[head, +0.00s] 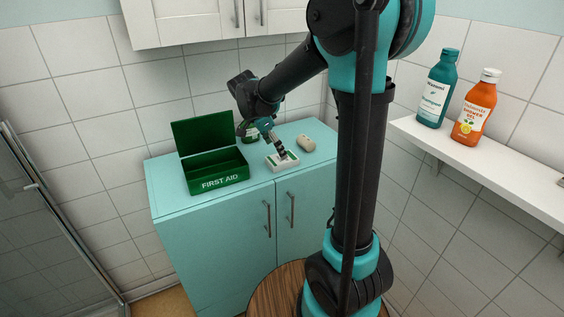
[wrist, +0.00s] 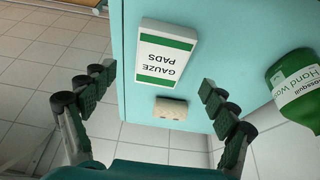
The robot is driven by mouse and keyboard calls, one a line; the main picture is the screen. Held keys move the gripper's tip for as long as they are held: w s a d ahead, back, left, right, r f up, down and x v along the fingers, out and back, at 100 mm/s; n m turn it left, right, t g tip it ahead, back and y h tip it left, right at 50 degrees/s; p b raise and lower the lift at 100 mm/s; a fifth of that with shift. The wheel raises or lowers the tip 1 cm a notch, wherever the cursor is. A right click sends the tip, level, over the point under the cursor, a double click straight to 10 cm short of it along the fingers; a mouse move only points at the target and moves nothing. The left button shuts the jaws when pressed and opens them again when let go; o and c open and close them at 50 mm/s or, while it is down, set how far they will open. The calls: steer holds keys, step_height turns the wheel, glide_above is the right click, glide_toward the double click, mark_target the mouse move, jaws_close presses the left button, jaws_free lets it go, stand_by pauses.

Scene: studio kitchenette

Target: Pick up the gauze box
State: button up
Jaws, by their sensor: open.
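The gauze box (head: 281,163) is a small white box with green bands, lying on the turquoise cabinet top to the right of the green first aid box. In the wrist view the gauze box (wrist: 166,54) lies label up, its "GAUZE PADS" text upside down. My gripper (head: 281,153) is above the gauze box and partly covers it in the head view. In the wrist view my gripper (wrist: 156,79) has its fingers spread wide, with the box between and beyond them. Nothing is held. Contact with the box cannot be told.
The first aid box (head: 217,178) stands with its lid up. A green hand wash bottle (wrist: 294,86), partly hidden behind my gripper in the head view (head: 251,136), stands near the back wall. A beige block (head: 306,144) lies right of the gauze box. A shelf (head: 480,165) holds two bottles.

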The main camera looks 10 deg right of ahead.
mark_target(274, 162)
steer(key=shift+x, duration=2.65)
steer(key=c, duration=1)
steer(key=shift+r, duration=0.1)
